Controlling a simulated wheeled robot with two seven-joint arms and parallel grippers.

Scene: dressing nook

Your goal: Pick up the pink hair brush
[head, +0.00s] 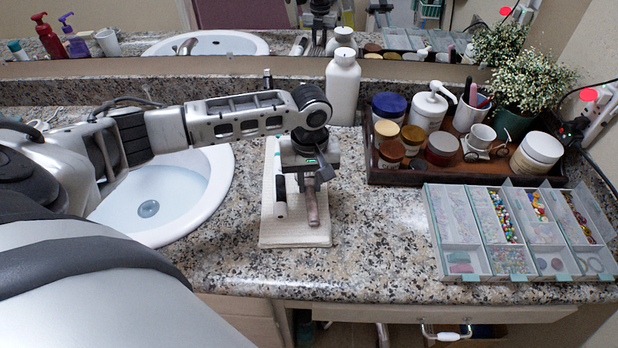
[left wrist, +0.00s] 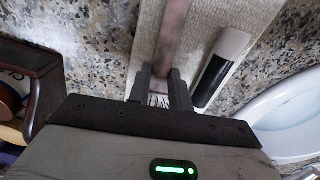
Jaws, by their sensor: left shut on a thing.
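The pink hair brush (head: 313,208) is over a white folded towel (head: 295,232) beside the sink, its dusky pink handle pointing toward the counter's front edge. My left gripper (head: 309,186) comes down on it from above and is shut on it. In the left wrist view the handle (left wrist: 172,30) runs up from between the fingers (left wrist: 160,88), and pale bristles show between them. The brush's far part is hidden under the gripper in the head view. I cannot tell whether the brush touches the towel. My right gripper is not in view.
A black-and-white item (head: 281,195) lies on the towel close left of the brush. The sink (head: 160,196) is left, a white bottle (head: 343,88) behind. A brown tray (head: 400,177) of jars and an open bead organizer (head: 470,262) stand right. Counter between towel and organizer is clear.

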